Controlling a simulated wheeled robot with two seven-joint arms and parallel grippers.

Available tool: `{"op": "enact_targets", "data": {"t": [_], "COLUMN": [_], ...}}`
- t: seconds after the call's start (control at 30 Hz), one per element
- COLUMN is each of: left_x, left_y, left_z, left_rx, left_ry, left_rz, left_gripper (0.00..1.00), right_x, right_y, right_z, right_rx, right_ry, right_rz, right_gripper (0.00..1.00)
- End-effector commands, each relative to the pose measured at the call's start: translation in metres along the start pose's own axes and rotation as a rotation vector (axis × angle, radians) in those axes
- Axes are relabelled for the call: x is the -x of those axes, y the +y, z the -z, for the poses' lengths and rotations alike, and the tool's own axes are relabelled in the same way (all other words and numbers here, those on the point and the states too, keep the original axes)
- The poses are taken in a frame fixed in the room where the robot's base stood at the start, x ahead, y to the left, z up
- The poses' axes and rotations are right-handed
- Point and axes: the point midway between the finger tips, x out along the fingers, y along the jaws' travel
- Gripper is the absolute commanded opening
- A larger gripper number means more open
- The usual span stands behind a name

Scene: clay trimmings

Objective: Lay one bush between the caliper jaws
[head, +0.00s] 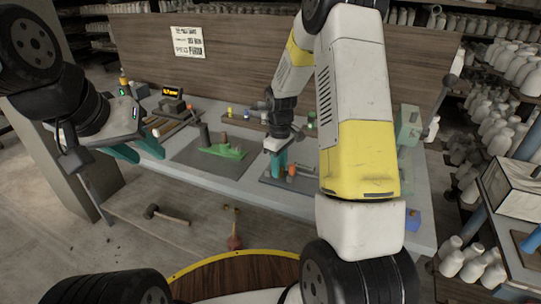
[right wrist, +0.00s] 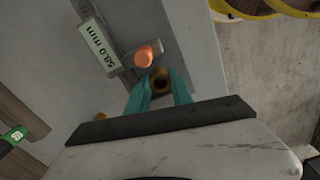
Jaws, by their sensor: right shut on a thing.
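My right gripper (right wrist: 160,92) has its teal fingers shut on a brass-coloured ring-shaped bush (right wrist: 160,76) with a dark hole. The caliper (right wrist: 118,62), with a display reading 50.0 mm (right wrist: 97,43), lies just beyond the fingertips. A copper-coloured round piece (right wrist: 148,56) is at the caliper's jaw end, close to the held bush; I cannot tell whether it touches the jaws. In the head view my right gripper (head: 276,165) is low over the bench beside an orange piece (head: 292,169). My left gripper (head: 141,154) is open and empty over the bench's left front edge.
A dark mat (head: 185,157) with a green object (head: 222,151) lies left of my right gripper. A blue block (head: 412,220) is at the right end. A mallet (head: 165,215) lies below the bench.

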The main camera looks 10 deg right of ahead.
Motion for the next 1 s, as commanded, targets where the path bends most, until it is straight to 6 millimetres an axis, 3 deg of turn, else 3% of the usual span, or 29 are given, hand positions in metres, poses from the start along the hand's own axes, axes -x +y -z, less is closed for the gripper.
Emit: {"op": "enact_targets", "data": {"t": [0.17,0.2,0.3,0.73,1.0], "left_x": [0.000,0.000,0.000,0.000,0.000], "left_y": [0.000,0.000,0.000,0.000,0.000], "left_z": [0.000,0.000,0.000,0.000,0.000], "left_rx": [0.000,0.000,0.000,0.000,0.000], "left_ry": [0.000,0.000,0.000,0.000,0.000], "left_rz": [0.000,0.000,0.000,0.000,0.000], "left_gripper": [0.36,0.36,0.36,0.36,0.36], "right_x": [-0.003,-0.003,-0.003,0.004,0.055], "right_y": [0.000,0.000,0.000,0.001,0.001], "right_z": [0.000,0.000,0.000,0.001,0.001], "right_rx": [0.000,0.000,0.000,-0.001,-0.002], "right_ry": [0.000,0.000,0.000,0.003,0.005], "right_rz": [0.000,0.000,0.000,-0.004,-0.004], "right_gripper": [0.00,0.35,0.49,0.49,0.49]}}
